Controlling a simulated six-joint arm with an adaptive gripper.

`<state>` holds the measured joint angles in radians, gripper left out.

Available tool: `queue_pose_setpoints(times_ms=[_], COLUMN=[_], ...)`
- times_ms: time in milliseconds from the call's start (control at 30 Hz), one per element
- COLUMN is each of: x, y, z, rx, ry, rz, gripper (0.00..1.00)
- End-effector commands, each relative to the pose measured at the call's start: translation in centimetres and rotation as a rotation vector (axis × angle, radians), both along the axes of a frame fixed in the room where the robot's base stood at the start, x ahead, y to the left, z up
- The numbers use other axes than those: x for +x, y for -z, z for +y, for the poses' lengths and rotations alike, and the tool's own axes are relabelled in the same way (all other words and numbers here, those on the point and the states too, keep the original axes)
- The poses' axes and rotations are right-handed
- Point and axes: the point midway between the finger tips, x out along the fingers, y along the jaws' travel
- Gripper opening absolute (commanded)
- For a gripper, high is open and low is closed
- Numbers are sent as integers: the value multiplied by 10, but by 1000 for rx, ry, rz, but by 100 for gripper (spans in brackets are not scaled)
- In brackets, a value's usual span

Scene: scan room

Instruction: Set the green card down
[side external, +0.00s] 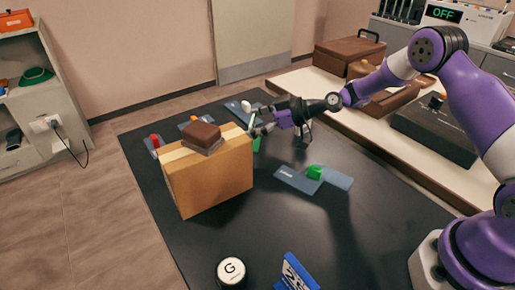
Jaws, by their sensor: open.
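A thin green piece, seemingly the green card (257,145), shows as a narrow strip just behind the right end of the cardboard box. The box and my fingers partly hide it, and I cannot tell whether it stands, leans or touches the table. My gripper (263,127) is open, low over the far part of the dark table, right beside the green piece. I cannot tell whether its fingers touch it.
The cardboard box (208,180) with a brown block (201,137) on top stands left of my gripper. A green block (315,172) rests at grey-blue mats (295,181). A round "G" container (231,272) and a blue sign (296,273) stand in front. The table's right front is clear.

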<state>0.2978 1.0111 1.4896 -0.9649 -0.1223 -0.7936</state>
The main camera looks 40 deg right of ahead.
Motion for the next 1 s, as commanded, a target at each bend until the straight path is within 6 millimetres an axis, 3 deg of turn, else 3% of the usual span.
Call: queue_pose_setpoints(times_ms=[233, 500, 733, 867, 1000], x=[-10, -51, -74, -82, -99], y=[-9, -33, -46, -54, -71], z=[-12, -53, -75, -72, -52], rx=[0, -1, 0, -28, -141], ry=[5, 6, 3, -10, -14], rz=[2, 0, 0, 30, 162], gripper=[100, 100, 100, 100, 100])
